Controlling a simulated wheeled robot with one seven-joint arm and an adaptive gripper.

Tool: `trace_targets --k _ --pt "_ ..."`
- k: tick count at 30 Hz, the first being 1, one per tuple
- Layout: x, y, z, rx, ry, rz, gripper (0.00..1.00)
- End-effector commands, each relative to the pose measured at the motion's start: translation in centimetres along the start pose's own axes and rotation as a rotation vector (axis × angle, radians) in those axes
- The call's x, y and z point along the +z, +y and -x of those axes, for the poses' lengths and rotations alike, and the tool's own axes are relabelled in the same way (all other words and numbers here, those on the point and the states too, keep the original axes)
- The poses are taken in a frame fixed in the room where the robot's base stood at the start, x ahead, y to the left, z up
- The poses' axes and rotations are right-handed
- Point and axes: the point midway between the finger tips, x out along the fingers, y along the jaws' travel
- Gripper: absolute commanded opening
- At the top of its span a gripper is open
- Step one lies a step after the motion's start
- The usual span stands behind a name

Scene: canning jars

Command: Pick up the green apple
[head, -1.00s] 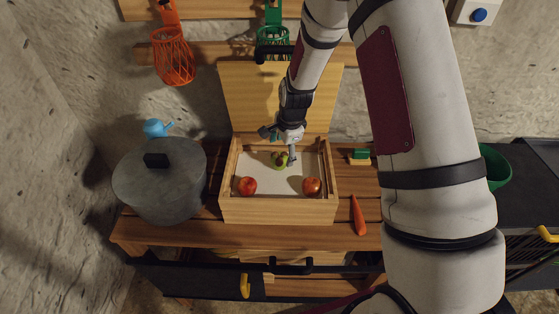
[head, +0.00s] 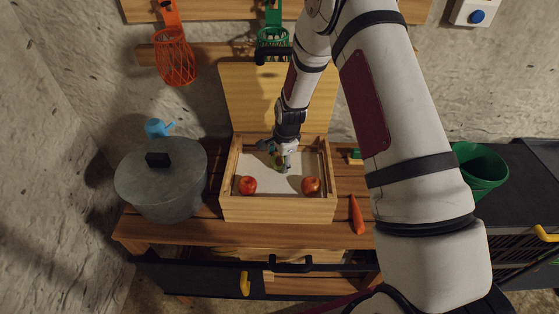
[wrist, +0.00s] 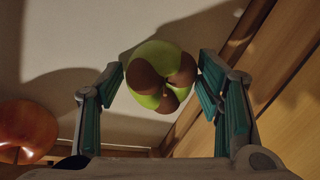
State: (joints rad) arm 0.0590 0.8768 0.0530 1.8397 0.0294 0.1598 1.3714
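The green apple (wrist: 160,78), green with brown patches, lies on the pale floor of an open wooden box (head: 280,209). In the wrist view it sits between the fingertips of my gripper (wrist: 162,82), with the fingers spread on either side. A gap shows on the left; the right fingertip is close to the apple, and I cannot tell whether it touches. In the head view my gripper (head: 284,160) reaches down into the box toward its back and hides most of the apple.
Two red apples, left (head: 247,185) and right (head: 311,186), lie near the box's front wall. The raised lid (head: 278,95) stands behind. A grey pot (head: 160,185) is on the left, a carrot (head: 357,214) on the right. The box's middle floor is clear.

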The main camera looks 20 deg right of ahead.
Motion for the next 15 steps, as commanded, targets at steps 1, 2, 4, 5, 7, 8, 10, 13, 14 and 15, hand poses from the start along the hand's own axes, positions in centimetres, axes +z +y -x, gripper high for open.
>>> trace_targets --k 1,2,4,5,7,8,10,13,14,15 --pt "0.00 0.01 0.01 0.000 0.000 0.000 0.43" --pt "0.00 0.01 0.01 0.000 0.000 0.000 0.37" --pt "0.00 0.01 0.01 0.000 0.000 0.000 0.37" --pt "0.00 0.01 0.01 0.000 0.000 0.000 0.37" --pt "-0.01 -0.01 0.03 0.000 0.000 0.000 0.37" --pt "-0.01 -0.01 0.03 0.000 0.000 0.000 0.37" --pt "-0.01 -0.01 0.03 0.000 0.000 0.000 0.37" --pt "-0.01 -0.08 0.17 -0.001 0.000 0.000 0.37" --pt "-0.02 -0.14 0.31 -0.001 0.001 0.000 0.37" --pt "-0.02 -0.26 0.61 -0.002 0.001 0.000 0.37"
